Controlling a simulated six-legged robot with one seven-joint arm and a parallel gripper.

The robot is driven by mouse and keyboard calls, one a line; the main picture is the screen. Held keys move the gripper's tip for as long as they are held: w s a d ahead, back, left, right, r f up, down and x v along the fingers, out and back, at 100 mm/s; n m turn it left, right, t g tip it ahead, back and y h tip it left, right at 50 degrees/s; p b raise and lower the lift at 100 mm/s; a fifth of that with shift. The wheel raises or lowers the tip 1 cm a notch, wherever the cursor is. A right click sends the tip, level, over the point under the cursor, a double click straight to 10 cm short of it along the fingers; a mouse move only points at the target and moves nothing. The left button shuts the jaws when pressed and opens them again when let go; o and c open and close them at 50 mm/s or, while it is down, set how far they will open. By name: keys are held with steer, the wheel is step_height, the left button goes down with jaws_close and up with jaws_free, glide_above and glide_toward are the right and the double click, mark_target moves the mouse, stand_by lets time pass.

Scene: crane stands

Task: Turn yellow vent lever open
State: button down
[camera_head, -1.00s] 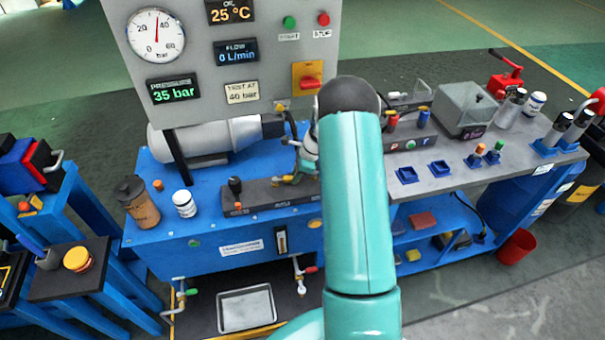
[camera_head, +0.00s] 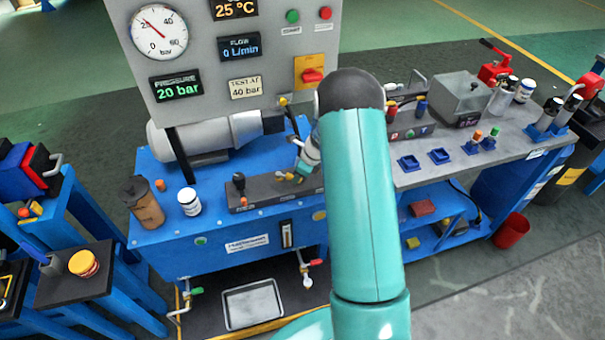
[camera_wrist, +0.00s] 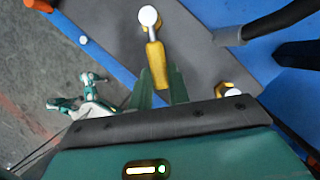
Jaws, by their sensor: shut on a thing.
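The yellow vent lever (camera_wrist: 155,58) shows in the wrist view, running from a round silver pivot down between my two green fingers. My gripper (camera_wrist: 160,84) is shut on the lever's lower end. In the head view my gripper (camera_head: 303,168) is low over the dark valve block (camera_head: 262,191) on the blue bench, partly hidden behind my arm. A small yellow part (camera_head: 289,176) shows beside the fingers there. The pressure display (camera_head: 177,89) reads 20 bar, and the dial gauge (camera_head: 159,31) points near 20.
The grey panel (camera_head: 205,60) rises behind. A grey bench (camera_head: 455,171) with several tools is to the right.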

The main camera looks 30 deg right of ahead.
steer(key=shift+s+a+r+m, duration=0.1)
steer(key=shift+s+a+m, duration=0.35)
steer(key=shift+m, duration=0.35)
steer(key=a+m+h, duration=0.1)
steer(key=a+m+t, duration=0.1)
steer(key=m, duration=0.1)
steer(key=shift+s+a+m+h, duration=0.1)
steer(key=shift+s+m+h, duration=0.2)
steer(key=shift+s+h, duration=0.1)
steer(key=a+m+h, duration=0.1)
steer(key=a+m, duration=0.1)
steer(key=m, duration=0.1)
steer(key=shift+a+m+h, duration=0.5)
steer(key=shift+a+m, duration=0.1)
steer(key=shift+m, duration=0.6)
steer(key=shift+a, duration=0.1)
steer(key=c, duration=1.3)
jaws_free()
steer(key=v, duration=1.3)
steer(key=shift+s+a+r, duration=0.1)
steer(key=shift+s+r, duration=0.05)
steer(key=shift+r, duration=0.2)
